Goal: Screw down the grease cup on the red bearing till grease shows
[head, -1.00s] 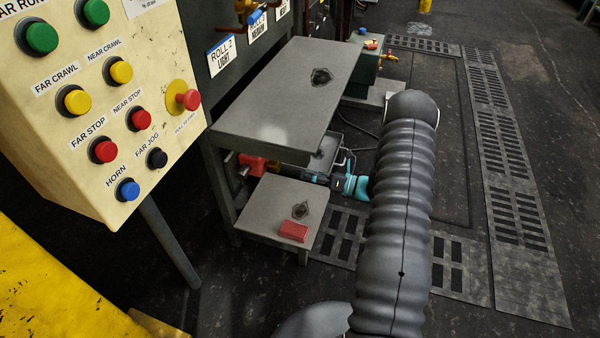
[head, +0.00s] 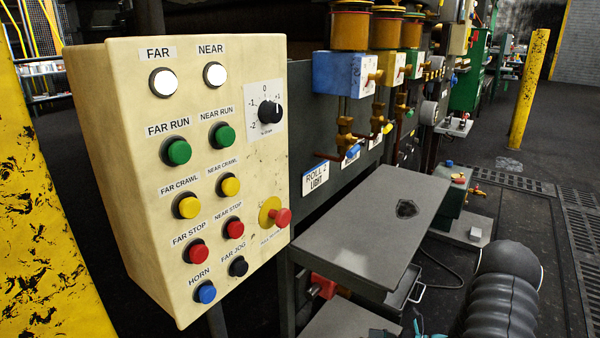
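A red part (head: 323,287), which may be the red bearing, shows below the grey bench top, partly hidden by the bench. I cannot make out a grease cup or any grease on it. Only a small teal piece (head: 418,329) at the end of my arm shows at the bottom edge. My gripper's fingertips are not visible, so its opening and what it may hold cannot be told. The grey ribbed sleeve of my arm fills the lower right.
A cream control box (head: 130,180) with coloured buttons stands close at left, beside a yellow post (head: 35,230). The grey bench top (head: 375,235) lies between box and arm. Brass-topped blue (head: 345,75) and other housings line the machine. Open floor and a yellow bollard (head: 528,90) are at right.

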